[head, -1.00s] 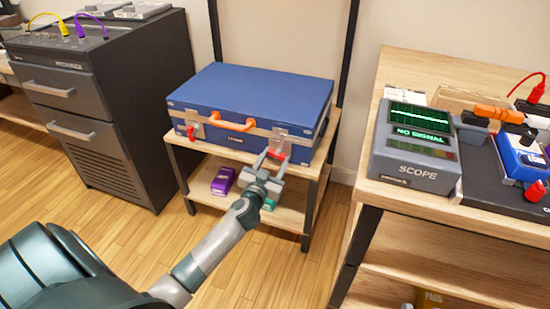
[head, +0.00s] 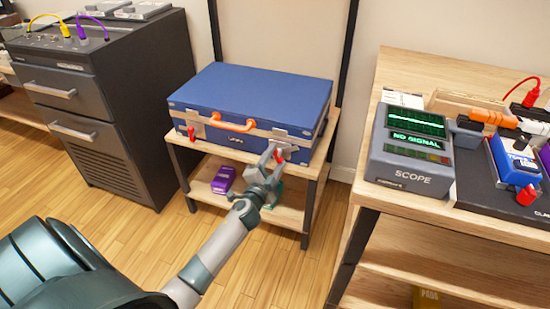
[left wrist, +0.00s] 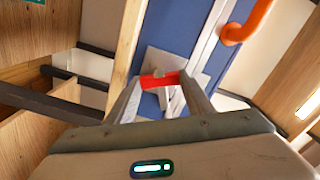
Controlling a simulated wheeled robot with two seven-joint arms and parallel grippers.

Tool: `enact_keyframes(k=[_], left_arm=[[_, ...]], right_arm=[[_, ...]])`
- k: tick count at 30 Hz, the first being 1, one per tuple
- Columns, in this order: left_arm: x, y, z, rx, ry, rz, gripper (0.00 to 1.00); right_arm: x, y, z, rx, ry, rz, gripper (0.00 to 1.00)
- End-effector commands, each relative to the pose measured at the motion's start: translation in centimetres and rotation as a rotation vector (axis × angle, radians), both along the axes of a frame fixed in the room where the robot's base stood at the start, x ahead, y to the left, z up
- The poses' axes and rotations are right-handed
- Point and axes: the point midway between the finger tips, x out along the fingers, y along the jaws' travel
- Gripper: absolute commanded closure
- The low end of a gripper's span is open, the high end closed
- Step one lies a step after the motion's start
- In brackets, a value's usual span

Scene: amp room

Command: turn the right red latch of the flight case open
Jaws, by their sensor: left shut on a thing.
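The blue flight case (head: 250,92) lies closed on a small wooden stand, with an orange handle (head: 215,121) on its front. Its right red latch (head: 281,154) is on the right of the front face. My left gripper (head: 277,157) is at that latch. In the left wrist view the red latch (left wrist: 160,80) lies crosswise between the two fingertips (left wrist: 158,82), which are shut on it. Silver latch metal shows behind it. The left red latch (head: 191,132) stands upright on the left of the front face. My right gripper is not in view.
A purple box (head: 223,180) lies on the stand's lower shelf (head: 270,212). A dark cabinet (head: 100,110) stands at the left. A wooden table (head: 440,215) with the scope (head: 410,150) stands at the right. Wooden floor is clear in front.

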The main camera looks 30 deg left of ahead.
Motion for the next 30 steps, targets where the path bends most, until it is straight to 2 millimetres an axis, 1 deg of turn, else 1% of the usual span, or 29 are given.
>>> enact_keyframes(k=[9,15,21,30], left_arm=[[0.0,-0.1,0.0,0.275,0.067,-0.001,0.76],[0.0,-0.1,-0.1,0.398,0.096,-0.001,0.76],[0.0,-0.1,-0.1,0.464,0.112,-0.001,0.76],[0.0,-0.1,-0.2,0.484,0.116,-0.002,0.76]], right_arm=[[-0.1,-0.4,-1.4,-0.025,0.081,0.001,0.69],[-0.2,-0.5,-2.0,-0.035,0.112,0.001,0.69],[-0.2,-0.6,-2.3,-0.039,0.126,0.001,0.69],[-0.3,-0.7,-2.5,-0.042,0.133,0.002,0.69]])
